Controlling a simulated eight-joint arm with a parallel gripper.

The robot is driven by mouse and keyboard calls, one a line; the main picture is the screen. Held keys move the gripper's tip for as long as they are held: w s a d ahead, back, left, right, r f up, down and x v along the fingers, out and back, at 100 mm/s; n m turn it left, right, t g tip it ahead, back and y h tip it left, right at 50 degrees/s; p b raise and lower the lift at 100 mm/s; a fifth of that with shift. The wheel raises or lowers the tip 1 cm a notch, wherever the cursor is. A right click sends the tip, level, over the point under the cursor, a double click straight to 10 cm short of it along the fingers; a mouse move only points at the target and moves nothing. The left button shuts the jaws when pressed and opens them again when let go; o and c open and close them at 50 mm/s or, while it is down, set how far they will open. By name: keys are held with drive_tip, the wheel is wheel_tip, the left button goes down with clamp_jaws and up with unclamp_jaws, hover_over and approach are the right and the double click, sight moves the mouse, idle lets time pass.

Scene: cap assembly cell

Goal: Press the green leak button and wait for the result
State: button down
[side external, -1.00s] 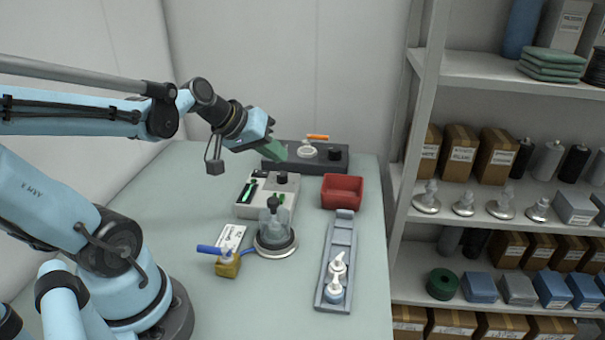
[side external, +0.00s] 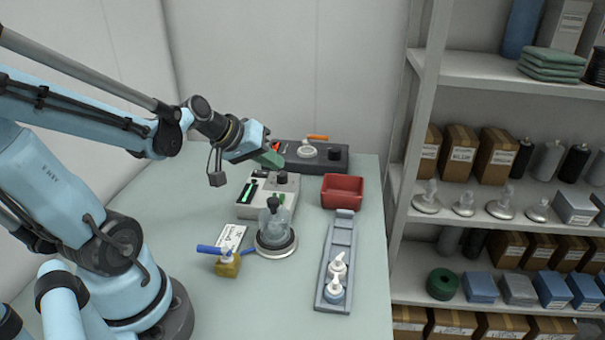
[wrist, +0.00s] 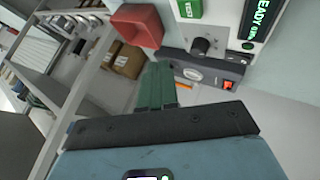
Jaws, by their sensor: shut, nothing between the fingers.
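The pale tester box (side external: 244,210) stands at the middle back of the table. Its green button (side external: 281,198) is small in the side view; in the wrist view a green button (wrist: 188,9) shows at the top edge, partly cut off. The box's dark display (wrist: 262,18) reads READY in green, with smaller text below it. The closed fingers (wrist: 157,90) also show in the wrist view.
A dark console (side external: 335,160) with a white round part and a red-lit switch stands behind the box. A red bin (side external: 342,192) is to its right. A clear domed fixture (side external: 273,232), a yellow block (side external: 228,267) and a grey tray (side external: 330,303) with pump tops stand nearer.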

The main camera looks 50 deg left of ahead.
drive_tip(key=shift+f, duration=2.75)
drive_tip(key=shift+f, duration=0.2)
drive_tip(key=shift+f, duration=0.25)
drive_tip(key=shift+f, duration=0.4)
idle(0.8)
drive_tip(key=shift+r, duration=0.85)
drive_tip(key=shift+r, duration=2.5)
